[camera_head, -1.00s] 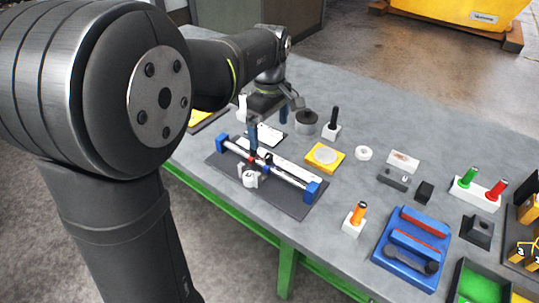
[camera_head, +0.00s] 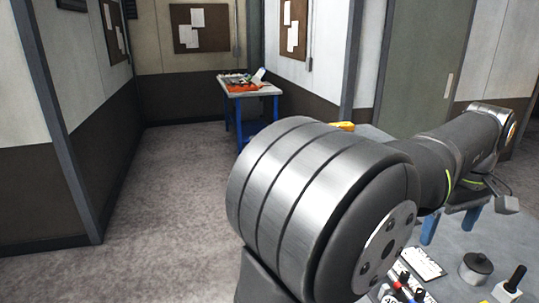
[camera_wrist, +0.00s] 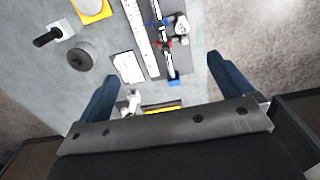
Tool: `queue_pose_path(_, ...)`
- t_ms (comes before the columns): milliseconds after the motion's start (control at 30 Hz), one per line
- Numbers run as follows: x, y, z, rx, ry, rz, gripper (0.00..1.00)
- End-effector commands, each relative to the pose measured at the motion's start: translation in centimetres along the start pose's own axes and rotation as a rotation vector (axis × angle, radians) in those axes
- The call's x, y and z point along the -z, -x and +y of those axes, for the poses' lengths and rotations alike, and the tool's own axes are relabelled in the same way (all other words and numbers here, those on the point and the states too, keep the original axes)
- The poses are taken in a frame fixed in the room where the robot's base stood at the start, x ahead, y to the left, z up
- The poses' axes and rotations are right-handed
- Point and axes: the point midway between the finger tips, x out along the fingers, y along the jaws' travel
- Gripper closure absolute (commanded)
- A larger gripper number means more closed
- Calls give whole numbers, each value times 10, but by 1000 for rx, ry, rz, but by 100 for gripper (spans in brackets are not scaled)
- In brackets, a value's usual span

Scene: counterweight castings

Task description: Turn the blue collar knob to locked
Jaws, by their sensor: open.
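The rod fixture shows in part in the wrist view, with a white scale strip (camera_wrist: 140,30), a rod with small blue (camera_wrist: 158,22) and red (camera_wrist: 166,42) parts, and a blue end block (camera_wrist: 174,82). I cannot tell for sure which blue part is the collar knob, nor its setting. In the head view only a corner shows at the bottom edge, with a red piece (camera_head: 404,276); my own arm hides the rest. My gripper (camera_wrist: 162,68) is open and empty, its blue fingers spread above the bench. The fingers also show in the head view (camera_head: 449,236), apart from the fixture.
A white card (camera_wrist: 128,67) lies beside the fixture. A dark round casting (camera_wrist: 80,57) and a white block with a black handle (camera_wrist: 60,31) stand to the left. A white fitting (camera_wrist: 131,102) shows near the left finger. A far table (camera_head: 250,88) stands across the room.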

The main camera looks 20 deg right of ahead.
Motion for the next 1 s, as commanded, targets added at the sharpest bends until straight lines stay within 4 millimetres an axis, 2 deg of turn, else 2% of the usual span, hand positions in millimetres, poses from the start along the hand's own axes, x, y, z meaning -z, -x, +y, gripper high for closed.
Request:
queue_pose_path(33,0,-1,0,0,-7,0,14)
queue_pose_path(200,1,-9,1,1,-147,0,47)
queue_pose_path(267,2,-12,1,1,-201,0,57)
queue_pose_path(467,2,-26,1,2,-265,-1,57)
queue_pose_path(567,2,-42,0,4,-264,-2,57)
queue_pose_path(1000,2,-137,0,4,-262,-1,57)
